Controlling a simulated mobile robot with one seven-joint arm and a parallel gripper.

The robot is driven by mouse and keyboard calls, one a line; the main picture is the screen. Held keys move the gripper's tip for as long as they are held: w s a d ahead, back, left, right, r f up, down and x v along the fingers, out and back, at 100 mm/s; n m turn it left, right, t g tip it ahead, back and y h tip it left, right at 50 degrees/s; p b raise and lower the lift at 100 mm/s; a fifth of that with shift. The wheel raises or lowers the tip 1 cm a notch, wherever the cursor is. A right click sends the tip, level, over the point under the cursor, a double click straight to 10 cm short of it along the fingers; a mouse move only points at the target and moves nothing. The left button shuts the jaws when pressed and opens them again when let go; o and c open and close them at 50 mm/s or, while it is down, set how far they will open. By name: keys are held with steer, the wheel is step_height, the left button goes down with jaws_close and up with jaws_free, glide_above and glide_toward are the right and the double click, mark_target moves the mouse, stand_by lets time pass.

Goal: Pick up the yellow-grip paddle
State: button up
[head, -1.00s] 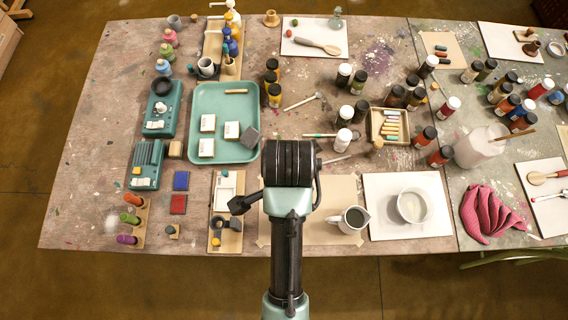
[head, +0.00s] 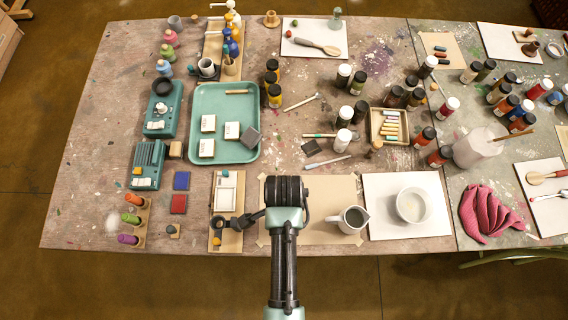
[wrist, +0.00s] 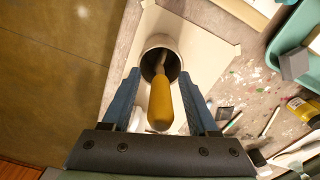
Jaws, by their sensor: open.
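The yellow-grip paddle (wrist: 161,103) shows in the wrist view. Its rounded yellow grip points up toward the wrist camera, and its narrower grey shaft goes down into a pale cup (wrist: 158,42) with a dark inside. The paddle's lower end is hidden in the cup. My gripper (wrist: 159,75) is open, with one blue finger on each side of the paddle and a visible gap on both sides. In the head view my own arm covers the gripper, the paddle and the cup.
The cup stands on a beige sheet (head: 324,204) by the table's front edge. A teal tray (head: 198,103) lies farther back. A grey block (head: 311,147) and brushes lie behind the sheet.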

steer(key=shift+f, duration=0.1)
steer(key=shift+c, duration=0.3)
jaws_close()
